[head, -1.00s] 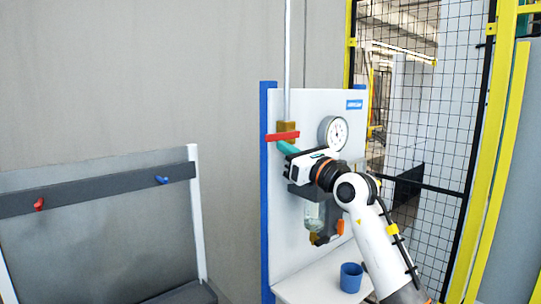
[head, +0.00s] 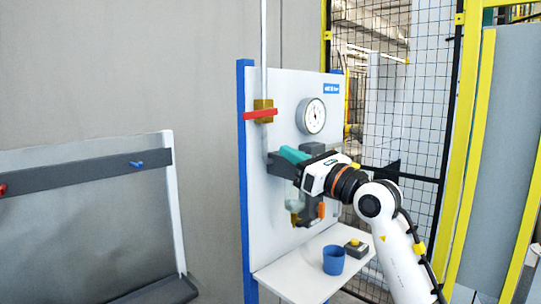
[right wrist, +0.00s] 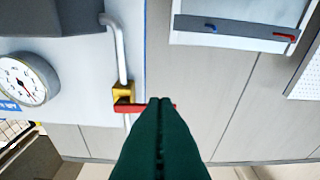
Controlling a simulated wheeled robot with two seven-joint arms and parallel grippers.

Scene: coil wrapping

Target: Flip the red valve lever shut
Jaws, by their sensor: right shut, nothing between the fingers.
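The red valve lever (head: 260,115) lies almost level across the brass valve (head: 263,105), crosswise to the upright pipe (head: 264,50). In the right wrist view the red lever (right wrist: 133,107) runs from the brass valve (right wrist: 123,92) to behind my fingertips. My right gripper (head: 285,151) is below and right of the lever in the head view, with a visible gap. Its green fingers (right wrist: 160,102) are pressed together with nothing between them. My left gripper is out of view.
A round gauge (head: 311,116) is on the white panel, right of the valve. A blue cup (head: 333,260) and a box with a yellow button (head: 354,248) stand on the shelf below. A rail with a blue hook (head: 137,164) is at left. A mesh fence stands at right.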

